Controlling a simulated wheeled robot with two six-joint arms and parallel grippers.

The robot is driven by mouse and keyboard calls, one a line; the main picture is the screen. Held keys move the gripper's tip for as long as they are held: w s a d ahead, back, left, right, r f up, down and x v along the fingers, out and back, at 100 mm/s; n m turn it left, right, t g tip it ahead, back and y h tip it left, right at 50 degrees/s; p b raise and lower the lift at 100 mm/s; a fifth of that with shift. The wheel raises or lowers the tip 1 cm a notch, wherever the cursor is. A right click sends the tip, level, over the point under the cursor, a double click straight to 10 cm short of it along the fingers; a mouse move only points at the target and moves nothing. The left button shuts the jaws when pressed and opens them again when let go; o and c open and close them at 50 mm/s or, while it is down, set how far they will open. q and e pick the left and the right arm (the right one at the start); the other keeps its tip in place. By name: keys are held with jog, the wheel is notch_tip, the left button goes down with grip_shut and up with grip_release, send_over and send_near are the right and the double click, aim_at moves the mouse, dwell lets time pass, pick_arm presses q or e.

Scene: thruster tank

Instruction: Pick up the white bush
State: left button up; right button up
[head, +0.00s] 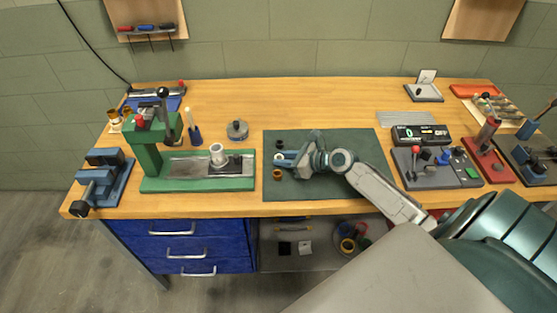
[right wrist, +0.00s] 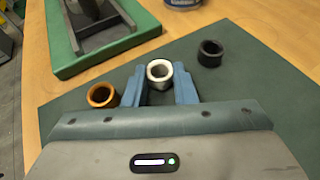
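The white bush (right wrist: 159,73) stands on the green mat (right wrist: 235,75), between the two blue fingers of my right gripper (right wrist: 160,80). The fingers are right beside it on both sides. I cannot tell if they press on it or leave a slim gap. In the head view my right gripper (head: 285,158) reaches left, low over the mat, its fingers largely hiding the white bush. An orange bush (right wrist: 102,95) stands left of the fingers and a black bush (right wrist: 210,53) stands to their right, farther off. My left gripper is not in view.
A green press (head: 150,160) with a light cylinder on its base stands left of the mat. A small round tin (head: 237,130) stands behind the mat's left corner. A grey control box (head: 437,168) is to the right. The mat's front part is clear.

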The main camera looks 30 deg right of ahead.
jog(key=shift+c, duration=0.7)
